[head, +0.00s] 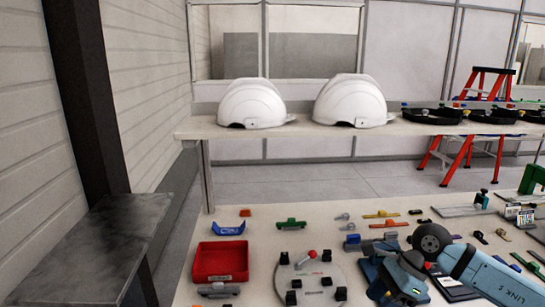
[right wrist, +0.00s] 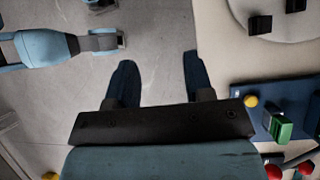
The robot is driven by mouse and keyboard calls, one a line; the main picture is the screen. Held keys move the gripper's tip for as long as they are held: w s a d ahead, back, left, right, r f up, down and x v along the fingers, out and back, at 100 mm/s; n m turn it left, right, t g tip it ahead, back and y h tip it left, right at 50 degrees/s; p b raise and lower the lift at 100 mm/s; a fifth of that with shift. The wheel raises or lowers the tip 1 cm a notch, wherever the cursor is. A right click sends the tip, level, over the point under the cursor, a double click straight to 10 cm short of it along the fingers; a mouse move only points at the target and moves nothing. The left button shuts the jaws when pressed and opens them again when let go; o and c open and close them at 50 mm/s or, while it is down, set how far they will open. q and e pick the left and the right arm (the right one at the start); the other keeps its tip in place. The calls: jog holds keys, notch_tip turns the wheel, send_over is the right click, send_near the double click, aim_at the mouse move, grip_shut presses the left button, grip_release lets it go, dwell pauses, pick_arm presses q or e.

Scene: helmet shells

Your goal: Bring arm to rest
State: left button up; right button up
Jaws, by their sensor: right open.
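My right arm (head: 490,277), light blue, comes in from the right in the head view and bends at a dark round joint over the table's front part. Its fingers cannot be made out there. In the right wrist view my right gripper (right wrist: 158,82) is open, with two dark blue fingers well apart and nothing between them. Grey floor shows behind the fingers, with the table edge to their right.
The table (head: 330,212) holds a red bin (head: 220,262), a round fixture plate (head: 318,272) and many small parts. Two white helmet shells (head: 251,103) (head: 350,100) stand on the raised shelf (head: 300,130). A green part on a blue block (right wrist: 270,122) lies right of my right gripper.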

jog(key=s+a+m+t+y, duration=0.1)
jog(key=s+a+m+y, duration=0.35)
jog(key=a+y, duration=0.2)
jog(key=s+a+m+t+y, duration=0.1)
jog(key=s+a+m+y, duration=0.2)
jog(key=a+m+y, duration=0.35)
jog(key=s+d+f+n+t+h, duration=0.3)
jog(key=s+f+n+h, duration=0.3)
jog(key=n, duration=0.5)
jog(key=s+d+f+n+t+h, duration=0.3)
jog(key=f+n+t+h, duration=0.15)
jog(key=f+n, duration=0.5)
jog(key=s+d+f+n+t+h, duration=0.3)
jog(key=s+f+n+h, duration=0.3)
jog(key=n, duration=0.6)
pick_arm(q)
notch_tip(320, 180, up, 14)
jog(key=s+a+p, duration=0.1)
jog(key=p, duration=1.6)
jog(key=shift+s+r+t+p, duration=0.2)
jog(key=shift+t+p, duration=0.1)
jog(key=shift+p, duration=0.1)
pick_arm(e)
notch_tip(320, 180, up, 13)
jog(key=shift+s+d, duration=0.35)
jog(key=shift+s, duration=0.1)
